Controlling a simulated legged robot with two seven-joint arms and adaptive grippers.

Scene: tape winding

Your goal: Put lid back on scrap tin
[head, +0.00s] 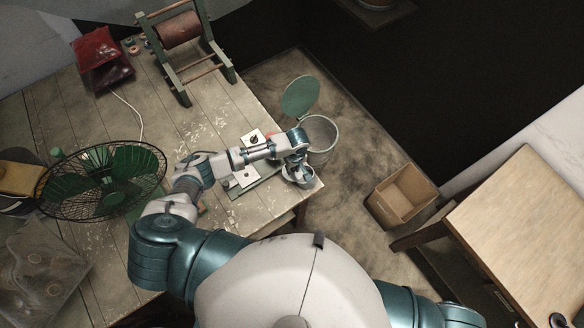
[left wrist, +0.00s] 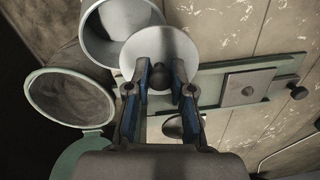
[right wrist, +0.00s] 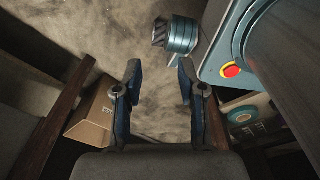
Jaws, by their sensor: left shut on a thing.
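My left gripper (left wrist: 160,73) is shut on the lid (left wrist: 158,48), a pale round disc. The lid overlaps the right part of the open scrap tin (left wrist: 105,40) in the left wrist view; I cannot tell whether they touch. In the head view, my left gripper (head: 297,155) hangs over the front corner of the table, where the small grey tin (head: 302,180) stands partly hidden. My right gripper (right wrist: 158,85) is open and empty in the right wrist view, above the floor and away from the tin.
A grey bin (head: 321,142) with its green cover (head: 300,96) raised stands beyond the table corner. A green board (head: 258,184) with pale plates lies beside the tin. A wire fan (head: 100,180) and winding frame (head: 185,50) occupy the table. A cardboard box (head: 402,195) sits on the floor.

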